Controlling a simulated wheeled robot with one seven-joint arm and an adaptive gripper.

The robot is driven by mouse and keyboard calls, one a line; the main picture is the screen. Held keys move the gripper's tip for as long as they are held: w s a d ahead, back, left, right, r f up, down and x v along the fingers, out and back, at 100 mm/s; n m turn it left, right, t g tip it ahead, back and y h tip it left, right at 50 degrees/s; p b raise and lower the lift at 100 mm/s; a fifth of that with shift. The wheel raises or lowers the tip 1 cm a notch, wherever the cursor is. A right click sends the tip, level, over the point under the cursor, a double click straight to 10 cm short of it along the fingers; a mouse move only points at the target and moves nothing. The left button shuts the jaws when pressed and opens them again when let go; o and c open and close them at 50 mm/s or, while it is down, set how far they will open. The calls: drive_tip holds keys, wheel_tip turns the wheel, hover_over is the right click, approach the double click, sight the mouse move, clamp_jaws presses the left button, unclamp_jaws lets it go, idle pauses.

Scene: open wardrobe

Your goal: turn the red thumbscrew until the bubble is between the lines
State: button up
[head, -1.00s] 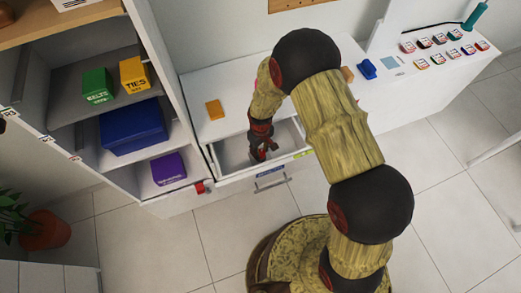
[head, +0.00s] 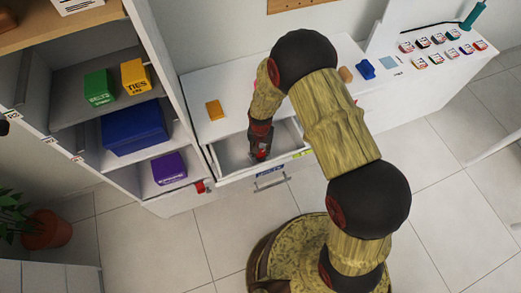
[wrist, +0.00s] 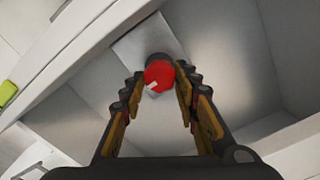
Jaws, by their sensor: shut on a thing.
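The red thumbscrew (wrist: 158,76) stands inside the open drawer, with a small pale mark on its round head. My gripper (wrist: 157,92) is around it, one finger on each side, shut on it. No bubble or lines can be made out.
The white drawer (head: 232,152) is open, its walls close around my gripper. Shelves at left hold a blue box (head: 134,127), a purple box (head: 169,168), and green and yellow boxes. A red part (head: 202,187) sits beside the drawer front.

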sight(261, 152)
drive_tip(key=shift+m, duration=0.6)
drive_tip(key=o, duration=1.1)
drive_tip(key=shift+o, duration=0.2)
wheel_tip(261, 152, up, 12)
idle(0.4)
